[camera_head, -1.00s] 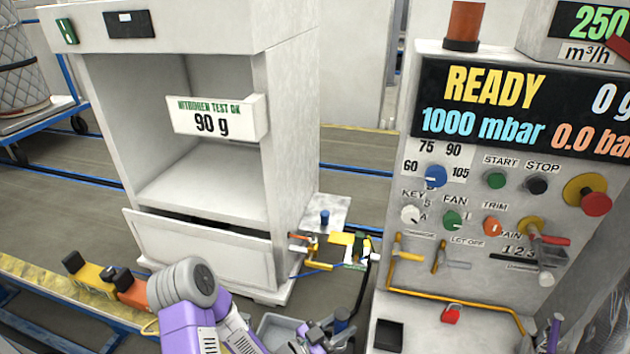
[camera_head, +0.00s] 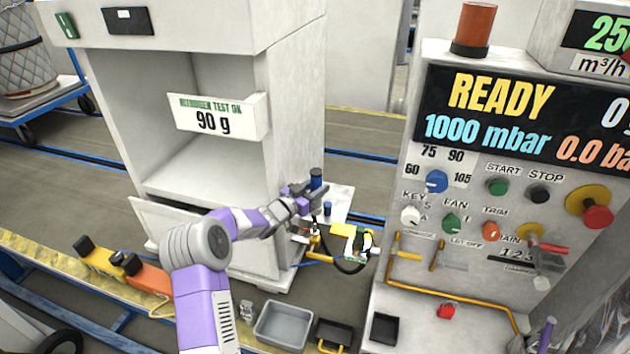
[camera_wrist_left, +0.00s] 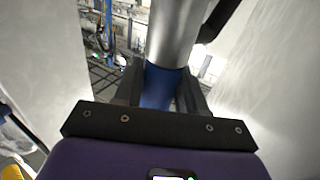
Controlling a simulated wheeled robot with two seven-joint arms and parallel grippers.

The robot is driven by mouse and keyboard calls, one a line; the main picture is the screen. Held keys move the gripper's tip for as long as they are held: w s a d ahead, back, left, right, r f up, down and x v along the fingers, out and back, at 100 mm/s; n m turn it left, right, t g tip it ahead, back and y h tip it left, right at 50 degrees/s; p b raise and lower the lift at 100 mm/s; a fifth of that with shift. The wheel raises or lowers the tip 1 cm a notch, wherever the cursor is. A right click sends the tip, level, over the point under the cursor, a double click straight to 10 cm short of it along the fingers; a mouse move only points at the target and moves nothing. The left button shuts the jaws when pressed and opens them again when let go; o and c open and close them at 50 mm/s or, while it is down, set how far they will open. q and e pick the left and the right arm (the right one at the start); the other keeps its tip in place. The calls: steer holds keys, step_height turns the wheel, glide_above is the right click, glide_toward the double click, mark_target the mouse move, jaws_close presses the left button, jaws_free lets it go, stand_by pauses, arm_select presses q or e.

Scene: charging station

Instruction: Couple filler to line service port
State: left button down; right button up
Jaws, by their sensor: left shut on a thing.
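My left gripper (camera_head: 306,197) is shut on the filler (camera_head: 317,179), a blue piece with a silver upper barrel in the left wrist view (camera_wrist_left: 174,40). Its blue lower part (camera_wrist_left: 160,88) sits between the black fingers. A black hose (camera_head: 335,262) hangs below the gripper in the head view. A short blue port (camera_head: 327,208) stands on a pale plate (camera_head: 342,194) beside the white cabinet, just right of and below the filler. The filler looks apart from the port, though depth is hard to judge.
The white cabinet (camera_head: 290,120) stands close behind the gripper. A yellow and green fitting cluster (camera_head: 345,232) lies below the plate. The control panel (camera_head: 470,200) stands to the right. A grey tray (camera_head: 283,325) and a black tray (camera_head: 335,335) lie at the front.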

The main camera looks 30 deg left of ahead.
arm_select(q)
steer(key=shift+w+a+r, duration=0.25)
steer(key=shift+a+r, duration=0.1)
steer(key=shift+r, duration=0.15)
steer(key=shift+f+b, duration=2.2)
steer(key=shift+f, duration=0.7)
steer(key=shift+f+b, duration=2.2)
steer(key=shift+f, duration=0.45)
steer(key=c, duration=0.6)
jaws_free()
steer(key=shift+o, duration=0.2)
steer(key=shift+s+f, duration=0.1)
steer(key=shift+s, duration=0.1)
